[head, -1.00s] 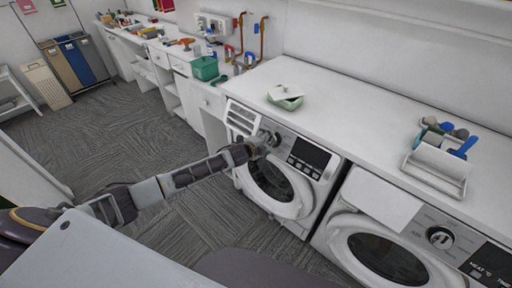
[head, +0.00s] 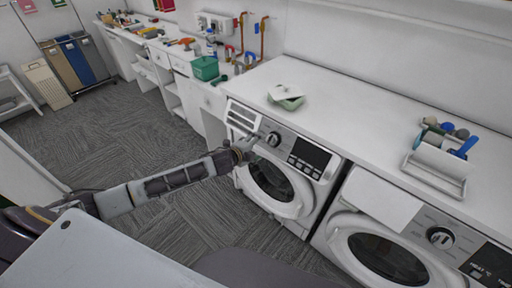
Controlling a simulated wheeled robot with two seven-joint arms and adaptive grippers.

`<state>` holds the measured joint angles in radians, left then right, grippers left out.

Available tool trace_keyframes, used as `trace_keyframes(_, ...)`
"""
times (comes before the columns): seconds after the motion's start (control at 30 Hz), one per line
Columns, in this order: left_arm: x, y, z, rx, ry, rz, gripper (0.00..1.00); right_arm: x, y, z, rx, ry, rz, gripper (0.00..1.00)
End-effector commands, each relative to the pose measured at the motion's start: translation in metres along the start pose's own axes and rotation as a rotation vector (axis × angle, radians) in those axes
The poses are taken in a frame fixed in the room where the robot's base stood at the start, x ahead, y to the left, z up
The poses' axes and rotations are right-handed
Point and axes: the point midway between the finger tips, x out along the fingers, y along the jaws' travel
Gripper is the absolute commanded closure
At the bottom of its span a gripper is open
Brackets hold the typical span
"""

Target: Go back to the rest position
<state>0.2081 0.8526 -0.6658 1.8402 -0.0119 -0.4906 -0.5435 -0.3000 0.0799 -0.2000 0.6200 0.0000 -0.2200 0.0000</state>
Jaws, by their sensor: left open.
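My left arm comes in from the left, and my left gripper (head: 246,146) is in front of the left washing machine (head: 318,192), just left of its round dial (head: 273,139). The gripper is small in the picture and looks empty. The dial is in clear view, with the gripper apart from it as far as I can see. The machine's round door (head: 272,184) looks closed. My right gripper is not in view.
A second washing machine (head: 392,248) stands at the right. A green basket (head: 204,68) stands farther back. Carpet floor (head: 120,130) is clear at the left.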

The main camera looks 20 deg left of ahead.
Motion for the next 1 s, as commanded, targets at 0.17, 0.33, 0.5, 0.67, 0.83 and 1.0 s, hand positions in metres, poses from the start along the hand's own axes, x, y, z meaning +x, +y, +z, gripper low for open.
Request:
trace_keyframes(0.17, -0.0041, -0.0005, -0.0004, 0.0, 0.0, -0.001, 0.24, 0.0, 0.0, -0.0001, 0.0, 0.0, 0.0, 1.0)
trace_keyframes(0.33, -0.0043, -0.0005, -0.0004, 0.0, 0.0, -0.001, 0.24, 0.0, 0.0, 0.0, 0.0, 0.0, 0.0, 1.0)
trace_keyframes(0.5, -0.0042, -0.0004, -0.0005, 0.0, 0.0, -0.001, 0.24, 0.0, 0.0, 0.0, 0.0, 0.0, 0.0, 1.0)
trace_keyframes(0.67, -0.0041, -0.0004, -0.0005, -0.001, 0.0, 0.0, 0.24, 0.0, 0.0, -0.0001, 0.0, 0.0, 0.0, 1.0)
trace_keyframes(0.83, -0.0041, -0.0004, -0.0006, -0.03, 0.001, -0.001, 0.24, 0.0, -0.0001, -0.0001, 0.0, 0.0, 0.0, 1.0)
trace_keyframes(1.0, -0.0041, -0.0023, -0.0038, -0.095, 0.015, -0.008, 0.24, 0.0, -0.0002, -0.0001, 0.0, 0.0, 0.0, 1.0)
